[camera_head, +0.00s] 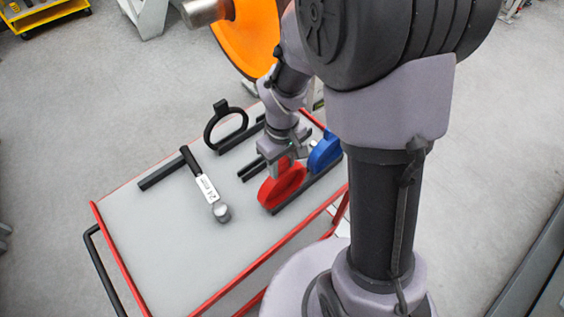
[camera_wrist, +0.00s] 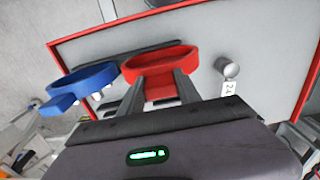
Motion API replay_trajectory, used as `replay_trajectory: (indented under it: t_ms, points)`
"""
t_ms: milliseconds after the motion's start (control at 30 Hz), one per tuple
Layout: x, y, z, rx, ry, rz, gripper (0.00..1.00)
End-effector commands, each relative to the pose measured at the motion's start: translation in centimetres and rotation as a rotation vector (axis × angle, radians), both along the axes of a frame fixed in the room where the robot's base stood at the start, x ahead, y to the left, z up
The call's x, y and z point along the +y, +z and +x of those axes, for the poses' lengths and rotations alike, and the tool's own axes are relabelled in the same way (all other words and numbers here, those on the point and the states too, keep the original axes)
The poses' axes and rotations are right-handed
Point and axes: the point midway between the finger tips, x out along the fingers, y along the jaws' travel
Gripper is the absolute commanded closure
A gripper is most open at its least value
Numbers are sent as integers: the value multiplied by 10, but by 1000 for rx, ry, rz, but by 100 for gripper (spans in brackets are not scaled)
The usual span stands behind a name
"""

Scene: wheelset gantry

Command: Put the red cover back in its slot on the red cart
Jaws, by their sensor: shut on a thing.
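The red cover (camera_head: 284,188) stands upright at the near end of a black slotted rail (camera_head: 310,189) along the right side of the red cart (camera_head: 150,245). Its lower edge looks level with the rail; I cannot tell whether it is fully seated. My gripper (camera_head: 279,163) comes down from above and is shut on the cover's upper tab. The wrist view shows the red cover (camera_wrist: 161,60) between my gripper's two fingers (camera_wrist: 158,88). The blue cover (camera_head: 325,151) stands in the same row, just behind the red one, and also shows in the wrist view (camera_wrist: 82,83).
A black ring-shaped part (camera_head: 226,122) stands in another black rail at the back left of the cart. A tool with a white label and metal head (camera_head: 205,187) lies across the middle. An orange disc (camera_head: 248,38) is behind the cart. The cart's near left is clear.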

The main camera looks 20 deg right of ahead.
Motion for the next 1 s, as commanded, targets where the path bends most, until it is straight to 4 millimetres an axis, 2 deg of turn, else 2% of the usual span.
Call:
replay_trajectory:
  t_ms: [500,533,633,900,1000]
  points:
    - [0,-14,0,-1,0,0,100]
    - [0,-13,0,-1,0,0,54]
    - [0,-12,0,-1,0,0,35]
    - [0,-12,0,0,0,0,35]
    - [0,-6,0,-1,0,0,35]
